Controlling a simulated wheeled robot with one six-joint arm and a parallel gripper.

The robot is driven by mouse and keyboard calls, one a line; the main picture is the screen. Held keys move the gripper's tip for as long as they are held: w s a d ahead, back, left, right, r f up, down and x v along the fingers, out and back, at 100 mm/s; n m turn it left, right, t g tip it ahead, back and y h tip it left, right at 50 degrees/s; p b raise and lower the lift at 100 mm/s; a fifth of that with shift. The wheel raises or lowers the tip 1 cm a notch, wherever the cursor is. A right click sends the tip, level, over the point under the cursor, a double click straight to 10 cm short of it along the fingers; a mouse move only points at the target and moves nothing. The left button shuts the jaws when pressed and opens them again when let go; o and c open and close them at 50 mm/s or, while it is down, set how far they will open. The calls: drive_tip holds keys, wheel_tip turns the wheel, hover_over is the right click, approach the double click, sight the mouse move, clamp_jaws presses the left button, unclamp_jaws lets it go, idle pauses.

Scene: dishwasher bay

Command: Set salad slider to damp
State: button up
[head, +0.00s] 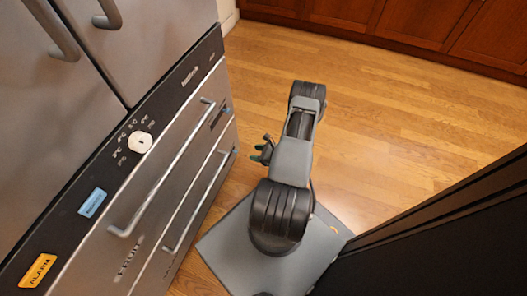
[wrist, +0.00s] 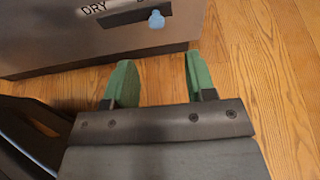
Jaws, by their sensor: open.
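A slider with a light blue knob (wrist: 156,20) shows at the top of the wrist view, on a grey drawer front. The word DRY stands left of it, and the knob sits toward the right end of the visible dark track. The other end's label is cut off, and I read no salad label. My gripper (wrist: 158,62) is open and empty, with its two green fingers apart, below the knob in the picture and not touching it. In the head view my gripper (head: 262,152) is beside the drawers, right of their handles.
The steel fridge has an upper drawer (head: 165,205) and a lower drawer (head: 215,190) with bar handles. A white dial (head: 140,142), blue button (head: 92,202) and orange alarm button (head: 38,270) are on the black panel. Wooden floor (head: 390,150) is clear; a dark cabinet (head: 440,240) stands right.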

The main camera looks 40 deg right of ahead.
drive_tip(key=shift+p+v, duration=0.4)
drive_tip(key=shift+v, duration=1.5)
